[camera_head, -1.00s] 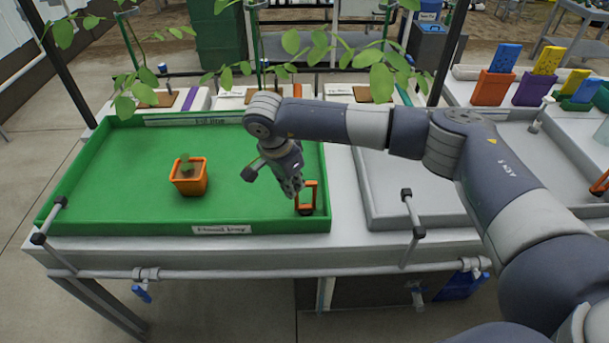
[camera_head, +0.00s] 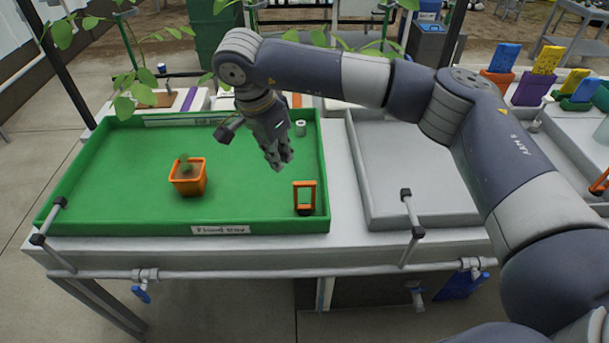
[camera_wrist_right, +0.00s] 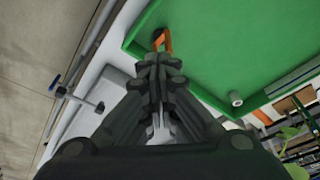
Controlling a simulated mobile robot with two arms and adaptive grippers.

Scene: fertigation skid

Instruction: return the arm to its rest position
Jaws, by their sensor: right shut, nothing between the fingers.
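My right arm reaches in from the right side of the head view. My right gripper (camera_head: 279,158) hangs above the right part of the green flood tray (camera_head: 110,205), shut and empty. It also shows in the right wrist view (camera_wrist_right: 158,62), with its fingers together. An orange handle-shaped frame with a dark base (camera_head: 304,197) stands in the tray's near right corner, apart from the gripper. Its orange part also shows just beyond the fingertips in the wrist view (camera_wrist_right: 163,40). My left gripper is not in view.
A small white cylinder (camera_head: 300,128) stands at the tray's far right. A grey tray (camera_head: 410,160) to the right looks empty. Leafy plants (camera_head: 140,85) and dark posts rise behind.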

